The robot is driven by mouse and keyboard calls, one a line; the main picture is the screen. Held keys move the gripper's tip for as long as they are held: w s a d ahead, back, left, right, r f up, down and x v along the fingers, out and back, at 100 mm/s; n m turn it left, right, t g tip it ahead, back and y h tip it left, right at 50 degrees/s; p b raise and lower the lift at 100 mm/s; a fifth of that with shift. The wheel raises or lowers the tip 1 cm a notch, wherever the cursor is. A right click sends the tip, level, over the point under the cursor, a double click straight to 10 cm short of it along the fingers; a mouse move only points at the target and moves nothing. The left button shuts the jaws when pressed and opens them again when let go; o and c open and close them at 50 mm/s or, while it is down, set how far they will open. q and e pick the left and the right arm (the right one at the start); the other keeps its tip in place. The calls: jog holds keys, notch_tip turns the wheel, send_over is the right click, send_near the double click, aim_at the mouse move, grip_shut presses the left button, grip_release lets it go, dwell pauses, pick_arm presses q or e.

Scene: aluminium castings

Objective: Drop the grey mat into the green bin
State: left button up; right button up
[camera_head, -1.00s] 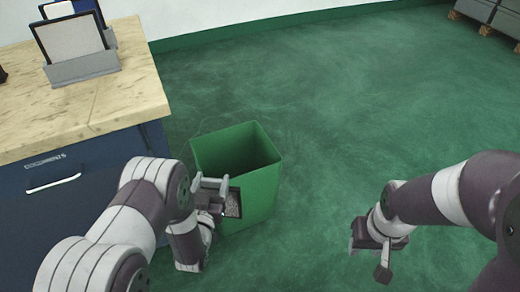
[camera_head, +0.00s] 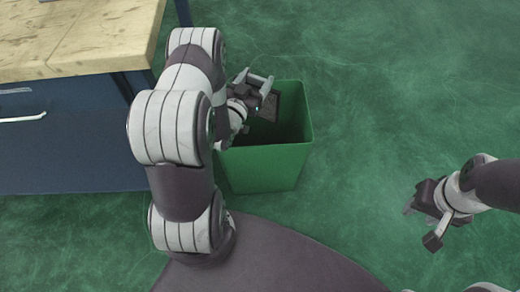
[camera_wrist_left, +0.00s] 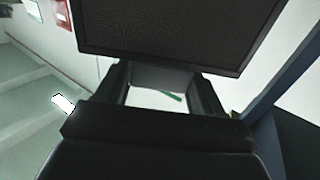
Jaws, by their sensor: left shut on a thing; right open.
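The green bin (camera_head: 265,168) stands on the floor, open at the top. My left gripper (camera_head: 262,88) is above the bin's opening, shut on the grey mat (camera_head: 270,106). The mat looks like a small dark square over the inside of the bin, partly covered by the gripper; I cannot tell how far it is below the rim. In the left wrist view the mat (camera_wrist_left: 178,28) is a dark panel at the fingertips (camera_wrist_left: 170,75). My right gripper (camera_head: 422,222) is open and empty over the floor at the right.
A wooden-topped bench (camera_head: 75,40) with a blue drawer cabinet (camera_head: 60,150) stands at the left, close to the bin. My left arm passes in front of the cabinet. The green floor (camera_head: 400,90) right of and behind the bin is clear.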

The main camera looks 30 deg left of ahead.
aim_at(256, 90)
pick_arm(q)
notch_tip(256, 90, down, 4)
jog(key=shift+r+b, duration=0.1)
jog(key=shift+b, duration=1.15)
jog(key=shift+r, duration=0.1)
pick_arm(e)
notch_tip(256, 90, down, 3)
jog(key=shift+f, duration=0.15)
pick_arm(q)
jog(key=o, duration=1.5)
jog(key=r+p, duration=0.2)
jog(key=d+r+p, duration=0.1)
jog(key=r+p, duration=0.1)
jog(key=r, duration=0.1)
jog(key=shift+r, duration=0.25)
jog(key=d+r+p, duration=0.1)
jog(key=d, duration=0.2)
jog(key=d+r+p, duration=0.1)
jog(key=d+r, duration=0.1)
jog(key=d, duration=0.2)
jog(key=d+r+p, duration=0.1)
jog(key=d+r, duration=0.1)
jog(key=d, duration=0.1)
jog(key=shift+d+r, duration=0.25)
jog(key=shift+d, duration=0.1)
pick_arm(e)
notch_tip(256, 90, up, 7)
pick_arm(q)
jog(key=shift+p, duration=0.3)
